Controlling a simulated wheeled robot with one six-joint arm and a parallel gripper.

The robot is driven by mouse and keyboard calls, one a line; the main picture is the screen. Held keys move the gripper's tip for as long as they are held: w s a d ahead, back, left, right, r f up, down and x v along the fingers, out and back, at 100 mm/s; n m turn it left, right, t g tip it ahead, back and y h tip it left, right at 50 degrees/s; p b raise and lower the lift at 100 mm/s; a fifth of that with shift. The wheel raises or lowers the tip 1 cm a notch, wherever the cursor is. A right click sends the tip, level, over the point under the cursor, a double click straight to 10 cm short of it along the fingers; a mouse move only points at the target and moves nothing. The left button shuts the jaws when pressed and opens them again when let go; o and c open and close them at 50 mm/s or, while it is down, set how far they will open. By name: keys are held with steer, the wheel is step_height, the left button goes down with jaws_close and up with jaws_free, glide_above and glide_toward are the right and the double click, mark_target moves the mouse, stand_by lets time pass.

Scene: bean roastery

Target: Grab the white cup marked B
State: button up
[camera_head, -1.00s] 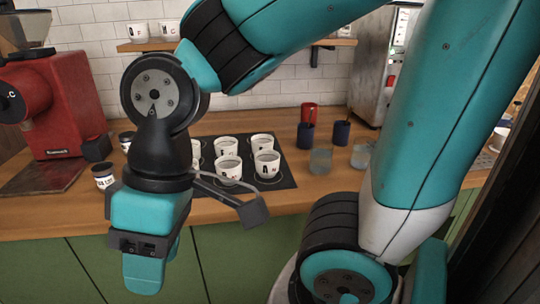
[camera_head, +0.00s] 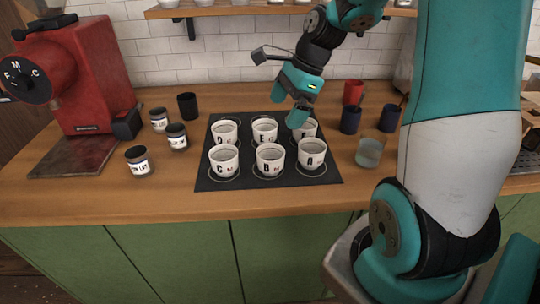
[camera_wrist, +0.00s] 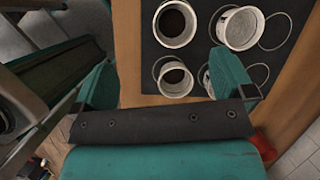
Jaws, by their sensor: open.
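The white cup marked B (camera_head: 270,162) stands upright at the front middle of a black mat (camera_head: 331,177), between white cups marked C (camera_head: 223,162) and A (camera_head: 312,156). A back row holds cups marked D (camera_head: 224,132) and E (camera_head: 264,130), plus one cup (camera_head: 309,129) partly hidden by my gripper. My gripper (camera_head: 297,112) is open and empty, above the back right of the mat, behind and right of cup B. In the wrist view my open gripper (camera_wrist: 163,85) has several cups beyond its fingers; I cannot read their letters there.
A glass (camera_head: 370,152), dark blue cups (camera_head: 350,121) and a red cup (camera_head: 353,92) stand right of the mat. Small labelled jars (camera_head: 138,160) and a black cup (camera_head: 188,105) stand left, beside a red grinder (camera_head: 88,80). The counter front (camera_head: 200,208) is clear.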

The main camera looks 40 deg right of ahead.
steer(key=d+f+m, duration=0.2)
steer(key=d+m, duration=0.2)
glide_toward(270, 155)
steer(key=shift+n, duration=0.3)
steer(key=s+a, duration=0.1)
steer(key=s+a+f, duration=0.1)
steer(key=a, duration=0.1)
steer(key=shift+a+f+p, duration=0.2)
steer(key=shift+p, duration=0.2)
steer(key=shift+p+x, duration=0.6)
steer(key=shift+x, duration=2.45)
steer(key=shift+w+d, duration=0.1)
steer(key=shift+c, duration=0.5)
steer(key=c, duration=0.7)
steer(key=shift+c, duration=0.4)
steer(key=shift+r, duration=0.15)
